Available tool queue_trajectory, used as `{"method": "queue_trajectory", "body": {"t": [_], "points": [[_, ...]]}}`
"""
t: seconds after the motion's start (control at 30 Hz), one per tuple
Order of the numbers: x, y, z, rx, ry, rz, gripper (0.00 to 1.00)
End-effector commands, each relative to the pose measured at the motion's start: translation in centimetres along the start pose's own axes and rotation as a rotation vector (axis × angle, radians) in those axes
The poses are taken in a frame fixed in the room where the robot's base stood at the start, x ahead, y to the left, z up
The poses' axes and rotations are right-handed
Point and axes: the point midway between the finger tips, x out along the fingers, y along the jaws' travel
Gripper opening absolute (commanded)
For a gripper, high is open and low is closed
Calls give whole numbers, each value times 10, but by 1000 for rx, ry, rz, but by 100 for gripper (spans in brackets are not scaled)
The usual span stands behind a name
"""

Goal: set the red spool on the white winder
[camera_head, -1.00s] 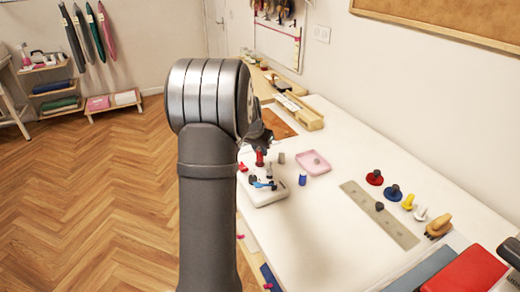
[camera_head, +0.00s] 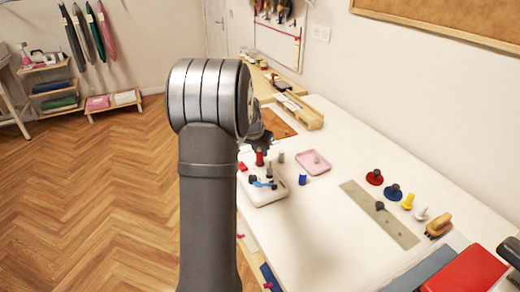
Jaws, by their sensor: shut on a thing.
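The red spool (camera_head: 259,158) is upright just under my gripper (camera_head: 261,147), which is shut on it. My arm hides part of the gripper, and the fingers are small and dark. The white winder (camera_head: 272,199) lies on the white table below and slightly to the right of the spool. It bears a dark grey peg and a blue part, and its left side is hidden behind my arm. I cannot tell whether the spool touches the winder.
A blue spool (camera_head: 302,180) and a grey spool (camera_head: 281,157) stand near the winder. A pink tray (camera_head: 318,168) is behind. The table middle is clear.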

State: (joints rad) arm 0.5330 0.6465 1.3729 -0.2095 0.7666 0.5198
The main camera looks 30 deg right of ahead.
Motion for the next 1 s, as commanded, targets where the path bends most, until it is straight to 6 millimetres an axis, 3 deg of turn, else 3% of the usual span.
{"method": "queue_trajectory", "body": {"t": [0.3, 0.33, 0.37, 0.67, 1.0], "points": [[6, 0, 2, 0, 0, 0, 0], [6, 0, 2, 0, 1, 0, 25], [6, 0, 2, 0, 1, 0, 30], [5, 0, 2, 0, 1, 0, 30], [-21, 0, 2, 0, 2, -1, 30]]}}
